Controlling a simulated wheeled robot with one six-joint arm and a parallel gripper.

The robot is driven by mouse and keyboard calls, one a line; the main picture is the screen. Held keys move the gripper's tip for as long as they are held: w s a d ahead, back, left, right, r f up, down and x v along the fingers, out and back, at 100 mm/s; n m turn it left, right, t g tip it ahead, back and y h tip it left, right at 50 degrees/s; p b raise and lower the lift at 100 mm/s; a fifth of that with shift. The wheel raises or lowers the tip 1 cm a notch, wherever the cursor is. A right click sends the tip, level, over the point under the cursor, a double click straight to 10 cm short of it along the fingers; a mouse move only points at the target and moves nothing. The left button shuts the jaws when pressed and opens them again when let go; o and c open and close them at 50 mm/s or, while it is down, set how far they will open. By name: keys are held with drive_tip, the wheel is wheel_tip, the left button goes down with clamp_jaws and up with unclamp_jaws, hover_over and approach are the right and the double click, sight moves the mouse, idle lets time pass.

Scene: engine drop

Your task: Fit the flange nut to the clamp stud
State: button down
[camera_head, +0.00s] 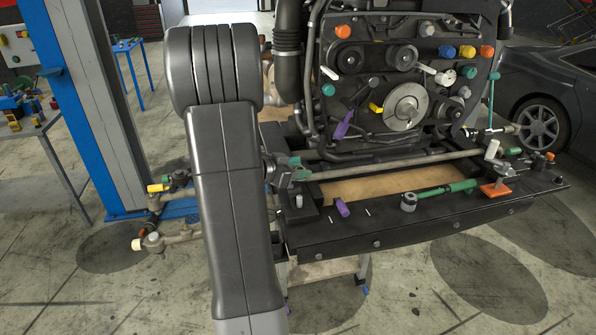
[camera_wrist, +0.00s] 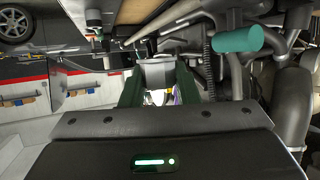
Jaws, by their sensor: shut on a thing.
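My gripper (camera_head: 291,168) shows beside my arm in the head view, at the left end of the engine's lower frame. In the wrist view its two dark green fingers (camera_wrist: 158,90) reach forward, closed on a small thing. I take it for the flange nut, but it is mostly hidden and its outline is unclear. A short pale upright post (camera_head: 298,201) stands on the dark block at the frame's left front, just below my gripper. It may be the clamp stud; I cannot tell for sure. A gap shows between the gripper and this post.
The engine (camera_head: 390,70) with coloured caps stands behind the frame. A black front beam (camera_head: 440,220) carries a purple cylinder (camera_head: 342,207), a green-handled tool (camera_head: 440,193) and an orange clamp (camera_head: 495,189). A blue post (camera_head: 85,90) stands left. A dark car is at right.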

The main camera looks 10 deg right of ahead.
sight(298, 197)
drive_tip(key=shift+r+p, duration=0.15)
drive_tip(key=shift+p, duration=0.35)
drive_tip(key=shift+f+b, duration=1.5)
drive_tip(key=shift+f, duration=1.55)
drive_tip(key=shift+p, duration=1.2)
drive_tip(key=shift+f+b, duration=0.95)
drive_tip(key=shift+f, duration=0.8)
drive_tip(key=shift+r, duration=0.15)
drive_tip(key=shift+r+p, duration=1.25)
drive_tip(key=shift+r, duration=0.05)
drive_tip(key=shift+f, duration=0.35)
